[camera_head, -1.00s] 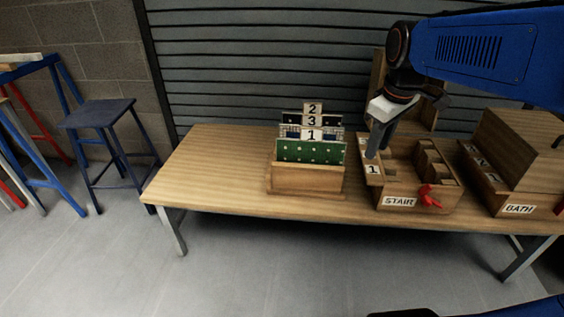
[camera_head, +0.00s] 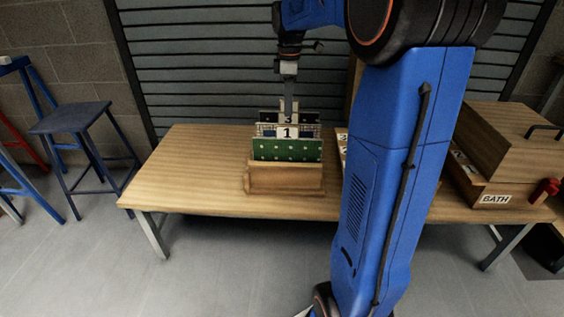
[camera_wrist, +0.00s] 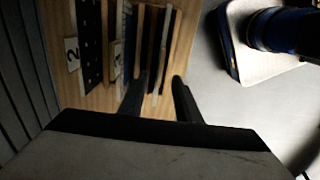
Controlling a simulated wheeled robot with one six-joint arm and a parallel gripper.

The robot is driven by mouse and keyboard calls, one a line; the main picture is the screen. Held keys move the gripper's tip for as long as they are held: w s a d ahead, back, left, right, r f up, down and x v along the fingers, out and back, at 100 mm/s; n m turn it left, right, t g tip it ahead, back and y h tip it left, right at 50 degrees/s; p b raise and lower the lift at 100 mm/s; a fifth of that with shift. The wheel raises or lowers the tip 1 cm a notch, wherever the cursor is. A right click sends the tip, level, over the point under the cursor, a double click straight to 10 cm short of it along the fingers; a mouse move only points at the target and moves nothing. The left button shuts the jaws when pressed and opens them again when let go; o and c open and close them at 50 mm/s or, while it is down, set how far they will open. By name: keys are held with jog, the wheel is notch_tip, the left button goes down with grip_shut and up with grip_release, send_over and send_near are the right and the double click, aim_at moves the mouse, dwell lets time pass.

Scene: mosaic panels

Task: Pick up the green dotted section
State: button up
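The green dotted section (camera_head: 287,150) stands upright in the front of a wooden rack (camera_head: 285,181) on the bench. Behind it stand a patterned panel labelled 1 (camera_head: 288,132) and a dark dotted panel (camera_head: 268,117), partly hidden. My gripper (camera_head: 288,106) points down over the rack, toward its back in the head view. In the wrist view my gripper (camera_wrist: 160,94) has its two fingers apart, with panel edges beyond the gap. It holds nothing that I can see. The green section's colour cannot be made out there.
A wooden box labelled BATH (camera_head: 495,199) stands on the bench (camera_head: 190,170) at right. My blue arm hides most of the box left of it. A dark blue stool (camera_head: 75,118) stands at left. The bench's left end is clear.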

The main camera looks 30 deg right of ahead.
aim_at(287, 138)
notch_tip(287, 138, down, 16)
jog(key=shift+a+r, duration=0.15)
jog(key=shift+r, duration=0.1)
grip_shut()
dwell(0.4)
jog(key=shift+r, duration=0.1)
dwell(1.2)
